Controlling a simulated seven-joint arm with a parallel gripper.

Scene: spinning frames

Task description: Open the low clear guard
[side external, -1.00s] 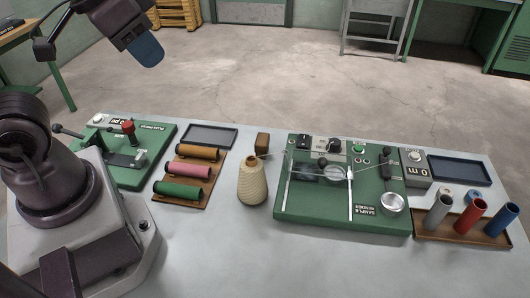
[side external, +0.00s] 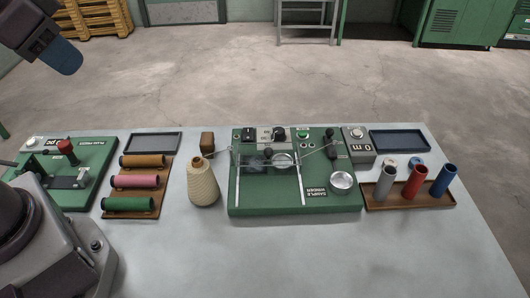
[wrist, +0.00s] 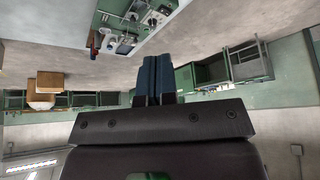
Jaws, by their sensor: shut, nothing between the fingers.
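The green sample winder (side external: 215,200) is not marked here by its left edge alone; its base (side external: 270,204) stands at the middle of the bench in the side view. The low clear guard (side external: 272,174) appears as a faint transparent panel between two upright-looking silver rails on the winder; its exact edges and angle are hard to tell. My gripper (side external: 65,58) is high at the upper left, far from the guard. Its blue fingers are pressed together and empty, as the wrist view (wrist: 158,76) also shows.
A thread cone (side external: 203,184) stands left of the winder. A rack of colored spools (side external: 138,182) and a green machine (side external: 92,190) lie farther left. A tray of upright tubes (side external: 405,196) stands at right. The bench front (side external: 300,255) is clear.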

